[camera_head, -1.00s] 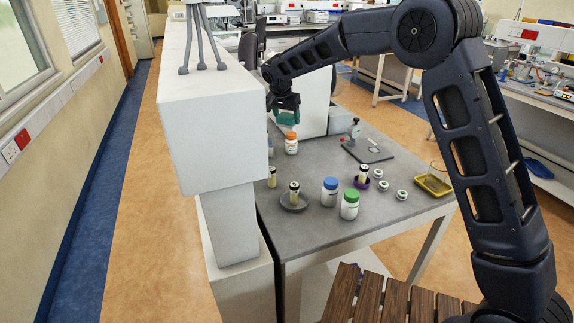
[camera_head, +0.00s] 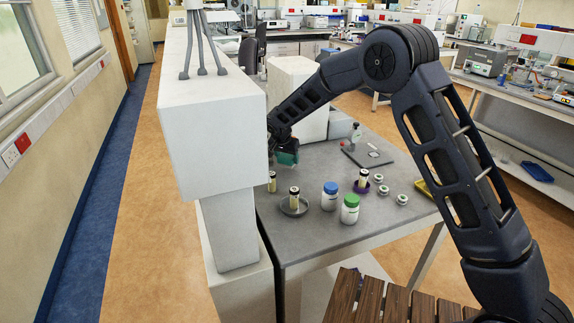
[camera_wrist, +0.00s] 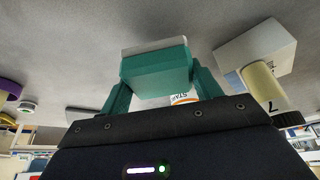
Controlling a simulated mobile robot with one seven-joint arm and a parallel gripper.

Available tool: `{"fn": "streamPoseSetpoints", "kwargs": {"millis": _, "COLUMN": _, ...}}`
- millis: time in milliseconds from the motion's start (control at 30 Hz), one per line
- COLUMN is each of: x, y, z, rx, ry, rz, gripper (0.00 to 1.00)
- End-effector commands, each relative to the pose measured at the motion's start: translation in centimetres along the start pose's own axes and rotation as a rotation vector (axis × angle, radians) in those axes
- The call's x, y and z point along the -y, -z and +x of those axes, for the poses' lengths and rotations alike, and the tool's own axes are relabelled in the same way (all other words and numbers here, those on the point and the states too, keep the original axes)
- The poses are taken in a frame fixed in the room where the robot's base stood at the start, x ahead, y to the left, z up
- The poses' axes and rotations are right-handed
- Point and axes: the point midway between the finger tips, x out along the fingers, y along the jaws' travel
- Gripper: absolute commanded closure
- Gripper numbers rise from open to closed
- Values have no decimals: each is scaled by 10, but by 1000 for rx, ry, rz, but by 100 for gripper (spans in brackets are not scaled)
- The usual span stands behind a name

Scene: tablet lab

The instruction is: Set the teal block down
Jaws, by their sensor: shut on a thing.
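The teal block (camera_wrist: 155,72) sits between the teal fingers of my gripper (camera_wrist: 157,88) in the wrist view. The fingers are shut on its two sides. In the head view my gripper (camera_head: 287,156) is low over the left back part of the grey table (camera_head: 345,231), and the block is hard to tell from the fingers. I cannot tell whether the block touches the table. Part of a white bottle with orange lettering (camera_wrist: 181,99) shows behind the block in the wrist view.
A battery-like cylinder (camera_head: 272,181) stands close in front of my gripper, another (camera_head: 294,197) on a grey dish. Blue-capped (camera_head: 330,196) and green-capped (camera_head: 350,209) bottles stand to the right. A white column (camera_head: 212,130) is close on the left.

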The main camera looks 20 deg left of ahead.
Motion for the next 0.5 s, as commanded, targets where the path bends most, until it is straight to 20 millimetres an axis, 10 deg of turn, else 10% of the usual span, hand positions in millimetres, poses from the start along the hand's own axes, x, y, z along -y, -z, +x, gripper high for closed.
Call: {"fn": "streamPoseSetpoints", "kwargs": {"millis": 500, "x": 0, "y": -13, "z": 31, "rx": 0, "ry": 0, "rz": 0, "gripper": 60}}
